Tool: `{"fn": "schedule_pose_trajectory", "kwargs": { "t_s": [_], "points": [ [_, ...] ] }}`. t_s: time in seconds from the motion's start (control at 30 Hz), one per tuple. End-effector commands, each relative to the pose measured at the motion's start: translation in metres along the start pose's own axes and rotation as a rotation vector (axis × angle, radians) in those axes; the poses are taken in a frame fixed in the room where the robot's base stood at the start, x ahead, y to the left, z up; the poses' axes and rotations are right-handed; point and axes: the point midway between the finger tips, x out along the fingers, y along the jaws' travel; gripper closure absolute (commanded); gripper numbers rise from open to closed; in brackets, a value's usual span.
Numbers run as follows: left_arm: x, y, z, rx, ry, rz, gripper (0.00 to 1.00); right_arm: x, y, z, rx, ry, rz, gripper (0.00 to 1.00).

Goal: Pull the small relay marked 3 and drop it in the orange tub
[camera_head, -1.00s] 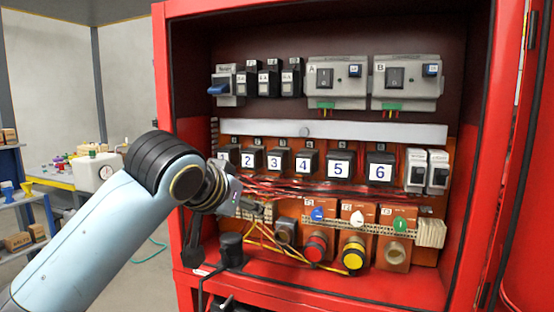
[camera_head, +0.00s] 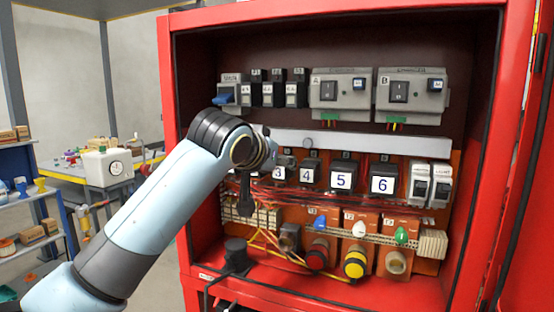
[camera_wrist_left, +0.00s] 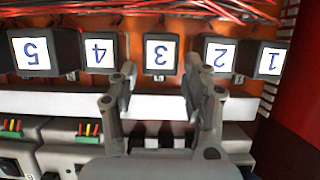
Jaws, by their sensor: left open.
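The small relay marked 3 (camera_wrist_left: 161,56) is seated in the row of numbered relays. Its label shows upside down in the left wrist view. In the head view relay 3 (camera_head: 279,173) is partly covered by my left arm. My left gripper (camera_wrist_left: 159,80) is open, with one finger on each side of relay 3 in the wrist view and nothing between them. I cannot tell how far the fingertips are from it. My right gripper is not in view. I cannot make out the orange tub for certain; a small orange round item (camera_head: 7,247) sits on the left shelf.
Relay 4 (camera_wrist_left: 101,52) and relay 2 (camera_wrist_left: 219,56) stand close on either side. A pale duct (camera_head: 380,144) runs above the row, and red wires (camera_wrist_left: 200,8) run below it. The red cabinet's walls (camera_head: 170,110) enclose the space.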

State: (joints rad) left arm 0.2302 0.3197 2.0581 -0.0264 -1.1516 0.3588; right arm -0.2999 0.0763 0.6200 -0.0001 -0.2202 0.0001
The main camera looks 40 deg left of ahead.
Motion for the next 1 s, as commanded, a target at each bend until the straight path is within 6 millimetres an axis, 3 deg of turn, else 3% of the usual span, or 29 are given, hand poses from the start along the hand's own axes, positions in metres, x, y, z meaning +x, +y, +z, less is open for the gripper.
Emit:
{"fn": "schedule_pose_trajectory", "kwargs": {
  "t_s": [0.37, 0.7, 0.73, 1.0],
  "points": [
    [0.0084, 0.0002, 0.0009, 0.0, -0.001, 0.001, 0.52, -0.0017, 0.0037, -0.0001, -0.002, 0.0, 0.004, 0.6],
    [0.0082, 0.0002, 0.0008, 0.0, -0.001, 0.001, 0.94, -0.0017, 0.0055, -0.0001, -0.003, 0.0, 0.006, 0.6],
    [0.0082, 0.0002, 0.0008, 0.0, -0.001, 0.001, 0.65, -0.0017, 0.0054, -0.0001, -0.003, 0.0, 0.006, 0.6],
    [0.008, 0.0002, 0.0005, 0.0, 0.0, 0.001, 0.97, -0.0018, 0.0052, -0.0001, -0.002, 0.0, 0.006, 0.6]
  ]
}}
